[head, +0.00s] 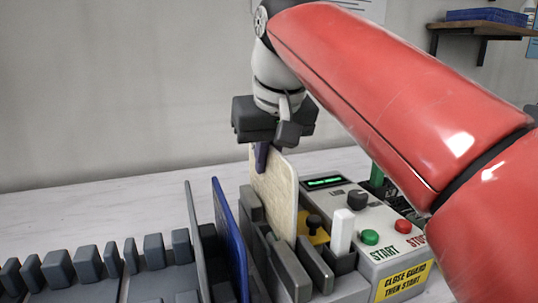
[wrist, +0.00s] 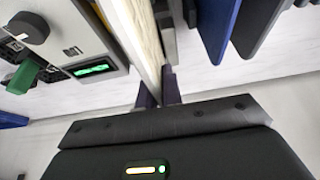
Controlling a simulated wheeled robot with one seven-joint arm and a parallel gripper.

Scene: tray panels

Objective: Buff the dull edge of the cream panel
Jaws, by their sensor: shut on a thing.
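The cream panel (head: 277,195) stands upright, its lower part between the grey jaws (head: 315,262) of the buffing machine (head: 388,262). Its bottom edge is hidden, and I cannot tell whether it touches the slot floor. My gripper (head: 262,157) is above it, pointing down, shut on the panel's top edge. In the wrist view the cream panel (wrist: 143,28) runs up from between my dark fingers (wrist: 158,92). The dull edge cannot be told apart. The machine has a lit green display (head: 323,182), a green START button (head: 370,237) and a red STOP button (head: 403,226).
A blue panel (head: 230,240) and a grey panel (head: 197,235) stand upright just left of the machine. A dark slotted rack (head: 150,290) fills the lower left. A white upright block (head: 342,232) and black knob (head: 314,221) stand right of the cream panel. The table behind is clear.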

